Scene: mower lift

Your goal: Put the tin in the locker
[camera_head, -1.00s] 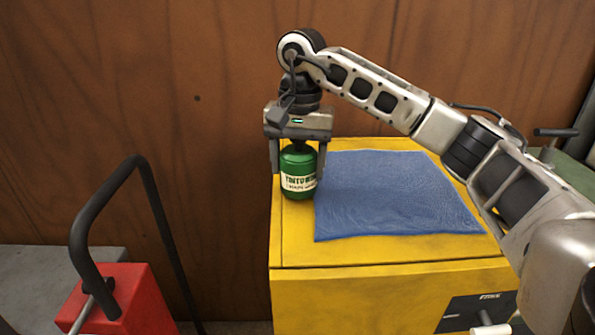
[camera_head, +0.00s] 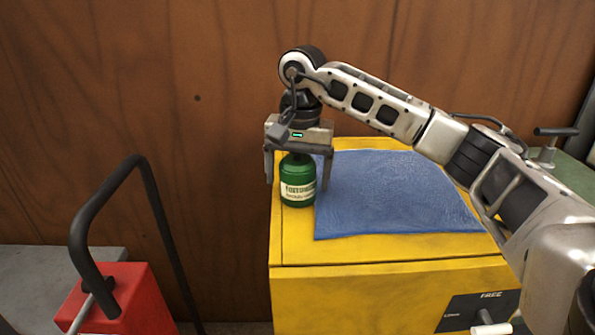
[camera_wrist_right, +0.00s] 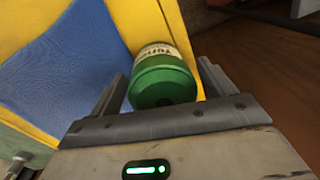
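The green tin (camera_head: 298,188) with a cream label stands upright on the yellow cabinet top (camera_head: 298,240), near its left edge. My right gripper (camera_head: 297,184) points down over the tin, with one finger on each side and visible gaps. It is open. In the right wrist view the tin (camera_wrist_right: 163,80) sits between the spread fingers and appears clear of both. The yellow cabinet has a dark front panel (camera_head: 477,310) with a handle and the word FREE; I cannot tell whether this is the locker. My left gripper is not in view.
A blue cloth (camera_head: 395,195) lies on the cabinet top right of the tin. A red box (camera_head: 120,305) with a black curved handle (camera_head: 85,225) stands at lower left. A brown wooden wall (camera_head: 180,90) rises behind. A green surface (camera_head: 575,175) is at far right.

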